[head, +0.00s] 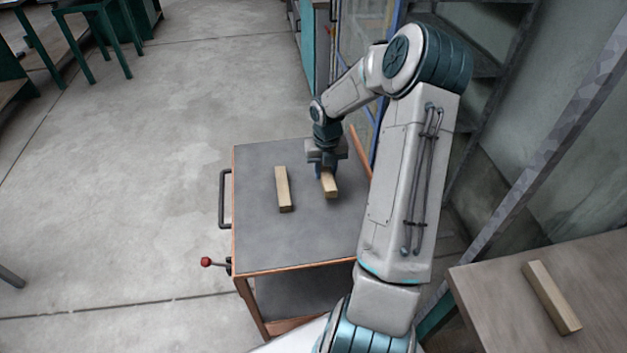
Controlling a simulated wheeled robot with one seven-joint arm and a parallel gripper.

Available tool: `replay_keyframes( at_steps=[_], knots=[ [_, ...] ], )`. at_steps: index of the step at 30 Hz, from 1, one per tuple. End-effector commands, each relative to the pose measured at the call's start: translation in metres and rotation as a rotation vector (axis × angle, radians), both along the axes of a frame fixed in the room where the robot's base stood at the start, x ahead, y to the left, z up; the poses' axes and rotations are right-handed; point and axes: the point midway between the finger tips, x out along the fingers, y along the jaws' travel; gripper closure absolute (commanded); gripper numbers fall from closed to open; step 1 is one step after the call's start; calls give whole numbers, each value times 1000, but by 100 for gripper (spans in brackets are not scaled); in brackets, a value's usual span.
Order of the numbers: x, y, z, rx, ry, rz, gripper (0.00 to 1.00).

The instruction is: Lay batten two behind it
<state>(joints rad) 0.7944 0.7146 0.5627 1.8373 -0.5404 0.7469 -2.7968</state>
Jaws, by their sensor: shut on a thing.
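One wooden batten (283,189) lies on the grey top of the cart (290,245), left of my gripper, its long side running away from me. My gripper (328,172) points down over the cart and is shut on a second batten (330,187). This batten is roughly parallel to the first, a short gap to its right. The gripper hides its far part. I cannot tell whether it touches the cart top. A third batten (551,297) lies on the wooden table (490,290) at the lower right.
The cart has a dark side handle (222,198) and a red-knobbed lever (207,262) on its left. Shelving (480,60) stands behind my arm on the right. The front and left of the cart top are clear. Open concrete floor lies to the left.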

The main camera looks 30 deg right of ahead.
Motion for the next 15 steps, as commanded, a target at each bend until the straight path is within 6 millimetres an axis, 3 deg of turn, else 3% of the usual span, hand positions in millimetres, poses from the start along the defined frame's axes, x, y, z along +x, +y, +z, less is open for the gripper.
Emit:
replay_keyframes(
  at_steps=[6,10,15],
  knots=[
    [18,12,-13,0,0,-2,93],
    [19,12,-21,1,2,-2,93],
    [19,13,-46,2,4,0,93]
  ],
)
